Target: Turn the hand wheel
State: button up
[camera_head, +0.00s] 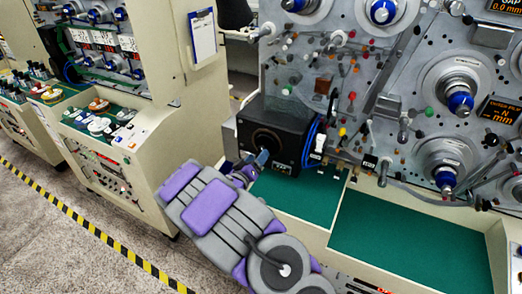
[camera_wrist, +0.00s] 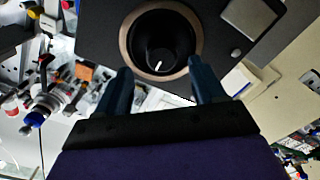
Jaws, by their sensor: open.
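The round black hand wheel (camera_wrist: 160,62), with a white mark on it, sits inside a bronze-coloured ring on the face of a black box (camera_wrist: 95,18). In the head view my gripper (camera_head: 258,160) is close in front of the box's face.
A grey panel (camera_head: 290,75) with spindles and coloured knobs rises behind the green worktop (camera_head: 400,250). A cream cabinet (camera_head: 195,105) with a clipboard (camera_head: 203,36) stands to the left. Yellow-black tape (camera_head: 75,215) marks the floor; bare floor lies beside it.

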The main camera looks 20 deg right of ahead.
aim_at(261, 150)
jog(key=shift+w+d, duration=0.65)
jog(key=shift+w, duration=0.2)
jog(key=shift+w+d, duration=0.6)
jog(key=shift+w, duration=0.2)
jog(key=shift+d, duration=0.75)
jog(key=shift+c, duration=0.6)
jog(key=shift+w+a+f, duration=0.1)
jog(key=shift+a, duration=0.05)
jog(key=c, duration=0.9)
